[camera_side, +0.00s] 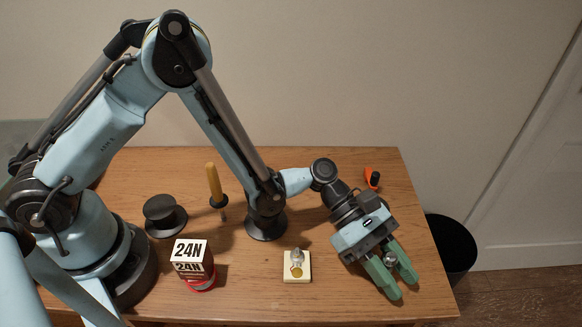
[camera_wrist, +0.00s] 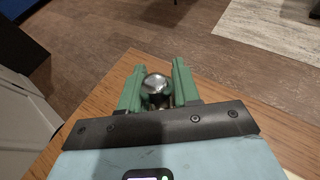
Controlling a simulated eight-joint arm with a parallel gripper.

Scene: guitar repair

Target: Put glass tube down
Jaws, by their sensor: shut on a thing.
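My gripper (camera_side: 391,268) is at the right end of the wooden table, with its green fingers pointing down toward the front right corner. It is shut on a small shiny, rounded thing, which I take to be the glass tube (camera_side: 391,259). In the wrist view the tube (camera_wrist: 156,86) shows as a silvery round end between the two green fingers of my gripper (camera_wrist: 157,88). Its lower part is hidden by the fingers. I cannot tell whether it touches the table.
On the table (camera_side: 370,170) are a pale square block with a small metallic thing (camera_side: 296,258), a box marked 24N (camera_side: 188,255), a yellow-handled tool (camera_side: 214,185), a black spool (camera_side: 163,215) and an orange-and-black item (camera_side: 372,178). A black bin (camera_side: 452,247) stands beyond the right edge.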

